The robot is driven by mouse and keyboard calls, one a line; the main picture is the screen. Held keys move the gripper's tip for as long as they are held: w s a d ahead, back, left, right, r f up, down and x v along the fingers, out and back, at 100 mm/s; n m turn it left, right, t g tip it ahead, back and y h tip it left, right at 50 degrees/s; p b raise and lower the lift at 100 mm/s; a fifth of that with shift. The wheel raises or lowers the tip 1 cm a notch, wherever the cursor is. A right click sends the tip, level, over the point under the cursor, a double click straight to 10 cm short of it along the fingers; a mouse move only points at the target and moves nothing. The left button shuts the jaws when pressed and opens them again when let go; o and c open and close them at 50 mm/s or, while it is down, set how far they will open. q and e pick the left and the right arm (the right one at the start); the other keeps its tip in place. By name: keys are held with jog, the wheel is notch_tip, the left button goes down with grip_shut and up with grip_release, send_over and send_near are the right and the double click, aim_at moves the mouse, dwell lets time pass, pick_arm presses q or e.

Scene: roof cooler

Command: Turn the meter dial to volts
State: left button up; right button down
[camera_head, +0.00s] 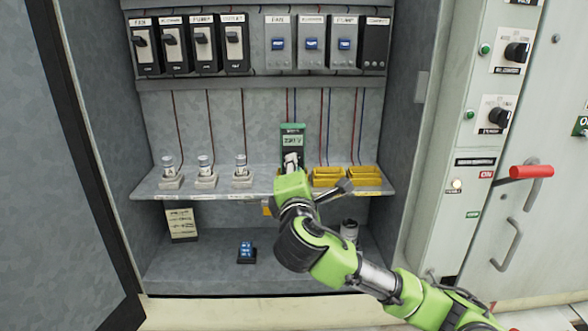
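The meter (292,129) is a green upright unit with a pale display at the back of the cabinet's middle shelf. Its display characters are too small to read surely. My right gripper (291,161) is in front of the meter's lower part, its arm coming in from the lower right. The gripper covers the area where a dial could be, so the dial and its setting are hidden. I cannot tell whether the fingers touch the meter or are shut on something. My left gripper is not in view.
Three clear-topped parts (205,167) stand on the shelf's left, and yellow blocks (327,178) on its right. Breakers (202,44) line the top. Below are a blue-and-black part (246,253) and a label card (181,224). A red handle (531,171) sticks out at right.

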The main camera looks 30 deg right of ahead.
jog(key=shift+f, duration=0.1)
jog(key=c, duration=1.9)
grip_release()
